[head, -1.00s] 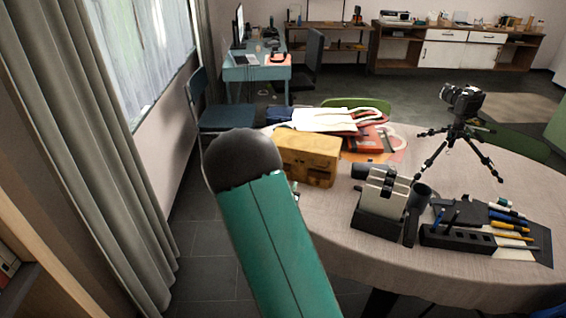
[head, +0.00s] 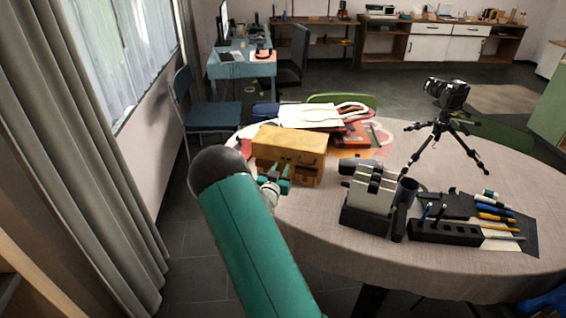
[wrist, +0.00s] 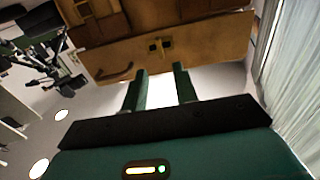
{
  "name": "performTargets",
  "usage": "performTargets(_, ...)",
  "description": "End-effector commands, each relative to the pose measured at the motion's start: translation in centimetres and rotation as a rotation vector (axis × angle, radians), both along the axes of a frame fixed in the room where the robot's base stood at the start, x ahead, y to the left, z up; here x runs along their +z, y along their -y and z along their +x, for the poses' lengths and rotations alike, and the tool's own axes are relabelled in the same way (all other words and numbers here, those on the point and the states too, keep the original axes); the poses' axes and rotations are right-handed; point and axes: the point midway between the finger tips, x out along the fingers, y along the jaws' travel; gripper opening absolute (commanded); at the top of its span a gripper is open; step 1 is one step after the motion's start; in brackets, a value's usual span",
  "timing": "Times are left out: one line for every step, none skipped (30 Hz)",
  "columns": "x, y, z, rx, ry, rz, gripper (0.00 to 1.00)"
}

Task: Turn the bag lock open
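The tan bag (head: 290,146) is box-shaped and stands upright at the left part of the round table. It also fills the top of the wrist view (wrist: 205,40). Its lock (wrist: 159,44) is a small dark fitting on the bag's face in that view. My gripper (head: 280,183) is close to the front of the bag in the head view, partly hidden by my arm. In the wrist view my gripper (wrist: 159,72) has its two green fingers apart, with nothing between them. The fingertips point toward the bag just below the lock; contact cannot be told.
A grey device (head: 368,200) stands just right of the bag. A black pen holder (head: 445,232) and a camera on a tripod (head: 440,125) are farther right. A white tote (head: 310,116) lies behind the bag. Bare cloth shows at the table's front (head: 330,240).

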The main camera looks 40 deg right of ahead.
Motion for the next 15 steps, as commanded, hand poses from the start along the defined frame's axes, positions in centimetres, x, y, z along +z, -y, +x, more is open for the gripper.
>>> performTargets(0.0,0.9,0.6,0.000,0.001,-0.002,0.29)
performTargets(-0.1,1.3,0.9,0.001,0.001,-0.001,0.29)
performTargets(0.0,1.9,1.3,0.001,0.001,-0.001,0.29)
performTargets(0.0,2.2,1.6,0.001,0.000,-0.002,0.29)
performTargets(0.0,2.6,1.9,0.002,0.000,-0.002,0.29)
performTargets(-0.1,3.0,2.2,0.003,-0.002,-0.001,0.29)
performTargets(0.0,3.2,2.4,0.003,0.000,-0.001,0.29)
performTargets(0.0,3.4,2.6,0.003,0.000,-0.001,0.29)
performTargets(0.0,3.7,2.7,0.003,0.000,-0.001,0.29)
performTargets(0.0,3.8,2.9,0.004,0.000,-0.001,0.29)
performTargets(0.0,3.9,3.0,0.004,0.000,-0.001,0.29)
performTargets(0.0,4.0,3.0,0.004,-0.001,-0.001,0.29)
performTargets(0.0,4.0,3.1,0.004,-0.001,-0.001,0.29)
performTargets(0.0,4.0,3.1,0.004,-0.001,-0.001,0.29)
performTargets(0.0,4.0,3.1,0.004,-0.001,-0.001,0.29)
